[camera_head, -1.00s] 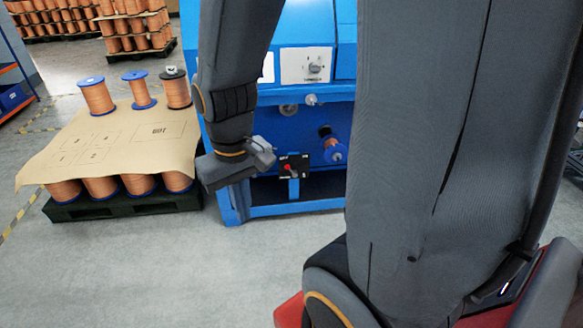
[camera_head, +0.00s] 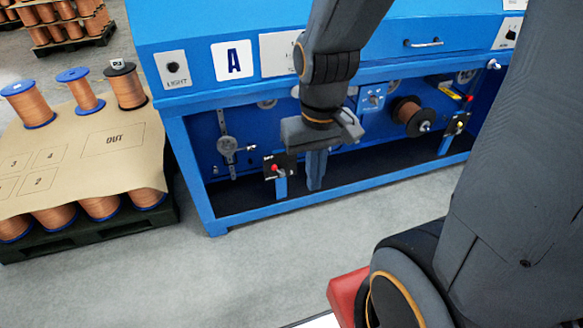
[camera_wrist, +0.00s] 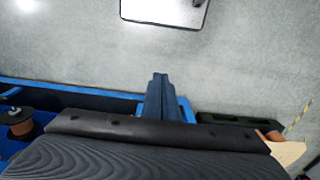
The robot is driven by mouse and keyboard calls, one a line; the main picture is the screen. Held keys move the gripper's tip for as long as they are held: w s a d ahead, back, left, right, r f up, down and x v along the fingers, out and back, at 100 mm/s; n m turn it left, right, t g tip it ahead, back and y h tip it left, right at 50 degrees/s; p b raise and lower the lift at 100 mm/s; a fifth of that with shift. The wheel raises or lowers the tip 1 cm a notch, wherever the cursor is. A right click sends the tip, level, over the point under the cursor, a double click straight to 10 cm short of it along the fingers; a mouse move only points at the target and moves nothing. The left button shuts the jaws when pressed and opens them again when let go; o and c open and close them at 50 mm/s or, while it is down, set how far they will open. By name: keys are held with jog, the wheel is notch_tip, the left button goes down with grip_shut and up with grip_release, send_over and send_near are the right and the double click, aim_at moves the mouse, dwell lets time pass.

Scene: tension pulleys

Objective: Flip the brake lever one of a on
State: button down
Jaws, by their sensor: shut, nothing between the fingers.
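A black brake plate with a red-tipped lever (camera_head: 275,168) stands on a blue bracket at the left of the machine's lower bay. In the wrist view my gripper (camera_wrist: 160,78) is shut and empty, with floor beyond the fingertips. A second black plate with a yellow-tipped lever (camera_head: 460,124) is farther right. The levers do not show clearly in the wrist view.
The blue machine frame (camera_head: 205,190) borders the lower bay, with a copper spool (camera_head: 407,112) and a pulley (camera_head: 227,145) inside. A pallet (camera_head: 120,228) of spools under a cardboard sheet (camera_head: 75,150) stands left. Grey floor in front is clear.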

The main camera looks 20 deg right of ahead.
dwell(0.3)
jog(key=w+d+f+n+t+b, duration=0.35)
jog(key=w+f+n+b, duration=0.4)
jog(key=w+f, duration=0.65)
jog(key=w+d+f+n+t+b, duration=0.35)
jog(key=w+f+n+b, duration=0.4)
jog(key=w+f, duration=0.6)
jog(key=w+a+f+n+t+y+b, duration=0.1)
jog(key=w+f+n+t+y+b, duration=0.2)
jog(key=f+b, duration=0.5)
jog(key=w+a+f+n+t+y+b, duration=0.2)
jog(key=w+f+n+t+y+b, duration=0.2)
jog(key=w+f+n+b, duration=0.3)
notch_tip(320, 180, down, 3)
jog(key=shift+w+a+f+n+y+b, duration=0.2)
jog(key=shift+w+n+y+b, duration=0.2)
jog(key=shift+n+b, duration=0.55)
